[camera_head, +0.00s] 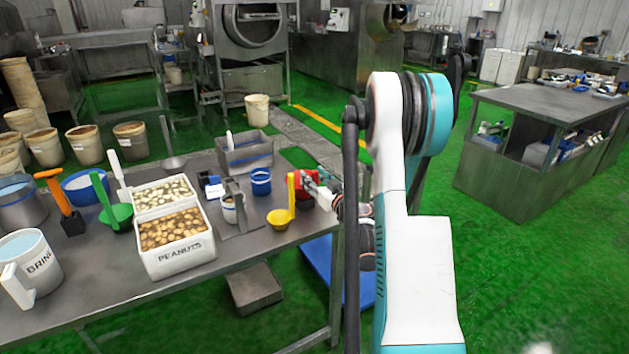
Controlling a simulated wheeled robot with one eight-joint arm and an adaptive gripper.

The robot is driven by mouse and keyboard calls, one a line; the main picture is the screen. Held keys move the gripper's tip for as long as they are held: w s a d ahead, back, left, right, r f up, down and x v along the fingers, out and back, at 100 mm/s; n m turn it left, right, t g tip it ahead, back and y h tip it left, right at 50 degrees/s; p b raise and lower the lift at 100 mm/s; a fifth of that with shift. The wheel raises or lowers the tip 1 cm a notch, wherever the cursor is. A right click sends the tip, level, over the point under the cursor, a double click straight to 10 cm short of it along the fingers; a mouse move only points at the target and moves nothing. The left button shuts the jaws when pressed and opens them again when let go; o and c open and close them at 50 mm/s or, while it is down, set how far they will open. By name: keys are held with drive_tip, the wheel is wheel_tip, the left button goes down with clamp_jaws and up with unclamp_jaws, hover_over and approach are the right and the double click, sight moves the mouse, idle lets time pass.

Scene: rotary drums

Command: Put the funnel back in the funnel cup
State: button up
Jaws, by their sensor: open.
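My gripper (312,182) is at the right end of the near steel table, open, with its fingers pointing left. A red object (298,199) is right by its fingertips and partly hidden by them; I cannot tell whether it is the funnel or a cup, or whether they touch. A yellow scoop (281,216) with an upright handle stands just left of it. A blue cup (261,184) stands behind the scoop. A small pale container (229,214) with a tool in it stands farther left. I cannot clearly make out which is the funnel or the funnel cup.
A white peanut bin (178,262) stands on the table (257,268), with a grey metal bin (244,160) at the back. A green scoop (116,217), an orange-handled tool (63,207) and a white jug (28,265) are at left. The table's front right is clear.

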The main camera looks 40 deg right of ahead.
wheel_tip(320, 180, up, 10)
drive_tip(key=shift+f, duration=0.2)
idle(0.8)
